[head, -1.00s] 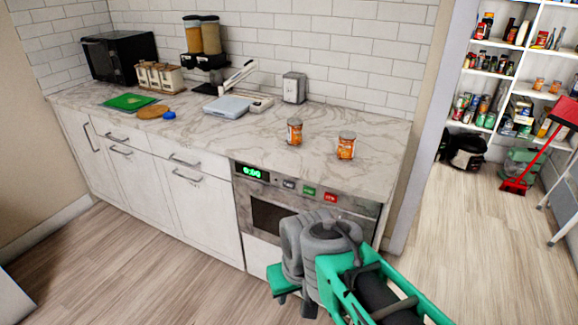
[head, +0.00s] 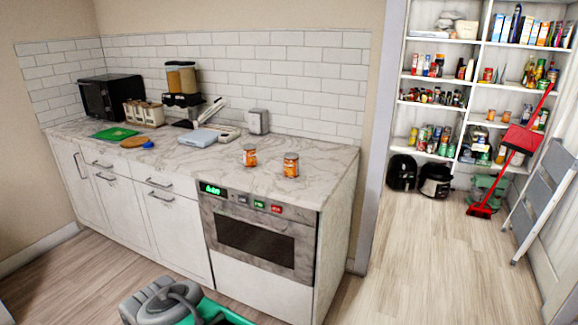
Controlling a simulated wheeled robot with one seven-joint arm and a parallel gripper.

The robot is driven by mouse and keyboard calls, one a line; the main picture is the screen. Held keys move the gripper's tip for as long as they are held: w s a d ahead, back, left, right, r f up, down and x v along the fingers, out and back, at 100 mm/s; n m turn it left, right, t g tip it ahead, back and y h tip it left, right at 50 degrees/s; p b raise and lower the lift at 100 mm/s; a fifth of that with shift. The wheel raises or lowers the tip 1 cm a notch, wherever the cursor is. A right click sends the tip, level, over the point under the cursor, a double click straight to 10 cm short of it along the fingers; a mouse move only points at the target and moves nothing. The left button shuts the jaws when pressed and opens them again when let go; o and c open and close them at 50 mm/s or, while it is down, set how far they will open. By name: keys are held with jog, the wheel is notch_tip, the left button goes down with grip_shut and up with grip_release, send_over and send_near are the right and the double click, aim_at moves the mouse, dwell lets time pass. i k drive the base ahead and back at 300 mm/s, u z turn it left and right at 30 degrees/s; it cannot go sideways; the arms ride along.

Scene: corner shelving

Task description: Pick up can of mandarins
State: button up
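Two small cans with orange labels stand upright on the marble counter, near its right end. The left can (head: 250,156) is a little farther back, and the right can (head: 291,165) is closer to the counter's right edge. They stand apart. The print on them is too small to read, so I cannot tell which holds mandarins. Only a grey and green part of my arm shows at the bottom edge, low in front of the cabinets. My gripper's fingers are out of the picture.
The counter (head: 325,170) holds a microwave (head: 108,97), cereal dispensers, a scale and a green board (head: 115,134) farther left. An oven (head: 255,240) is below the cans. Pantry shelves, a red broom (head: 481,210) and a step ladder (head: 540,195) are at right. The floor between is clear.

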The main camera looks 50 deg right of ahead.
aim_at(291, 160)
jog(key=z, duration=0.35)
jog(key=i, duration=1.1)
jog(key=z, duration=0.65)
